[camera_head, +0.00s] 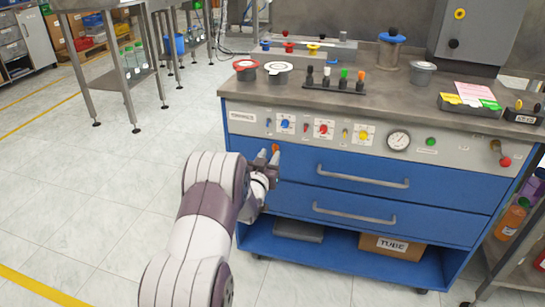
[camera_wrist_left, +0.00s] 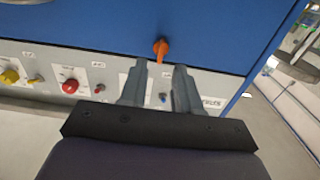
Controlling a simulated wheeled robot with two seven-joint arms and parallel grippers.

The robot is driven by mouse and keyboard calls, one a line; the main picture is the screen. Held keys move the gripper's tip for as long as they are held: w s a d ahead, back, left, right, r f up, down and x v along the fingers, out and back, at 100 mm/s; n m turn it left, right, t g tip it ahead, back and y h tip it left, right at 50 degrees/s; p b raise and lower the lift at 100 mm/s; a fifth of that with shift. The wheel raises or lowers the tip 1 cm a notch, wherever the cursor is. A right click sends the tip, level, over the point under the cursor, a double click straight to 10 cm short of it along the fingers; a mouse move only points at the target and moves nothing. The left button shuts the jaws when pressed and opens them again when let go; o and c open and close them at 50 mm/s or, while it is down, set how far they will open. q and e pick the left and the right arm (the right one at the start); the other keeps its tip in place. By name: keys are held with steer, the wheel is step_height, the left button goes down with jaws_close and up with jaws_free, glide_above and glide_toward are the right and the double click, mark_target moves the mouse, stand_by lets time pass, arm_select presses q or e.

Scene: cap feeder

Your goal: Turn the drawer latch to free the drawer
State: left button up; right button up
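The orange drawer latch (camera_head: 275,148) is on the blue front of the cabinet, left of the upper drawer handle (camera_head: 363,177). In the left wrist view the latch (camera_wrist_left: 160,47) shows as an orange knob with a short arm, just beyond the fingertips and roughly centred between them. My left gripper (camera_head: 268,156) is in front of the cabinet's left part, close to the latch. In the left wrist view its two fingers (camera_wrist_left: 158,78) stand apart with nothing between them. The upper drawer (camera_head: 420,198) looks closed. My right gripper is in neither view.
The grey control panel (camera_head: 463,152) above the drawers carries knobs, small switches and a gauge (camera_head: 398,141). A lower drawer handle (camera_head: 353,214) and an open shelf with a TUBE box (camera_head: 392,247) are below.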

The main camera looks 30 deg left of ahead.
mark_target(274, 148)
arm_select(q)
steer(key=x, duration=0.3)
steer(key=shift+w, duration=0.2)
jaws_close()
